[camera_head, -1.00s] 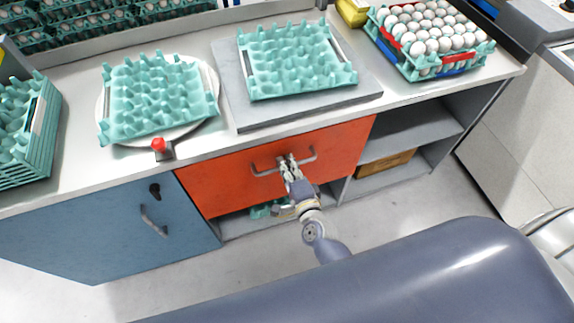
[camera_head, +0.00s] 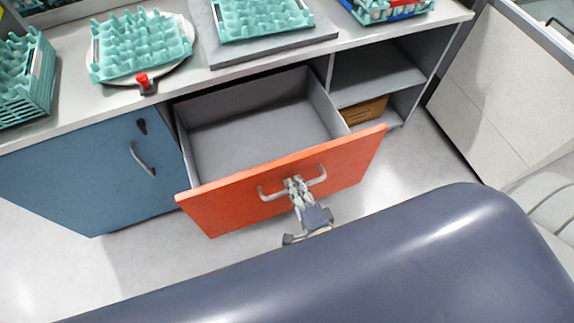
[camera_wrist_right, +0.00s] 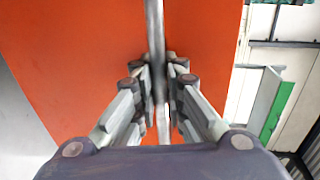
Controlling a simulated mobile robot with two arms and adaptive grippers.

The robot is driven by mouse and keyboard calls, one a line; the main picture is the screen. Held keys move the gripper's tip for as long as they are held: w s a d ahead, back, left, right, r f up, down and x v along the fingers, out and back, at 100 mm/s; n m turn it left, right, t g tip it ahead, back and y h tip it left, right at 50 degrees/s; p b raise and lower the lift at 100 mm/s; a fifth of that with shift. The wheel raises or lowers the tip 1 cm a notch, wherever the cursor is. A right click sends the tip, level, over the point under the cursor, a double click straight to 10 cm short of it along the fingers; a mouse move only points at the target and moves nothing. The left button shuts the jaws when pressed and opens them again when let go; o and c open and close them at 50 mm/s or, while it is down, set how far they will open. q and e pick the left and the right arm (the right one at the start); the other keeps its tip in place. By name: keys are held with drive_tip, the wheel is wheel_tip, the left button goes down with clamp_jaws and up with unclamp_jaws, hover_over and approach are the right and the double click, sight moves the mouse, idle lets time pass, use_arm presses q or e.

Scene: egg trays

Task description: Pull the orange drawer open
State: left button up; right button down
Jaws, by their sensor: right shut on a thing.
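The orange drawer (camera_head: 345,159) is pulled well out of the counter, and its grey, empty inside (camera_head: 265,128) shows in the head view. Its grey bar handle (camera_head: 271,193) is on the front face. My right gripper (camera_head: 297,184) is shut on the middle of this handle. In the right wrist view, the fingers of my right gripper (camera_wrist_right: 160,90) close on both sides of the handle bar (camera_wrist_right: 155,30), with the orange front (camera_wrist_right: 80,60) behind. My left gripper is not in view.
A blue cabinet door (camera_head: 85,170) is left of the drawer, and open shelves (camera_head: 370,75) are on the right. Teal egg trays (camera_head: 140,45) stand on the counter (camera_head: 190,85), near a red button (camera_head: 142,79). Pale floor (camera_head: 140,240) lies in front.

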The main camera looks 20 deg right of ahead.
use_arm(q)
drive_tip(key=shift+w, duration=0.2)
use_arm(e)
drive_tip(key=f+v, duration=0.1)
drive_tip(key=v, duration=0.7)
drive_tip(key=shift+s+f, duration=0.25)
drive_tip(key=shift+f, duration=0.1)
drive_tip(key=c, duration=1.8)
unclamp_jaws()
drive_tip(key=shift+o, duration=0.7)
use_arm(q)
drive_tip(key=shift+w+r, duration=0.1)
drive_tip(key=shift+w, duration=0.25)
use_arm(e)
drive_tip(key=v, duration=1.2)
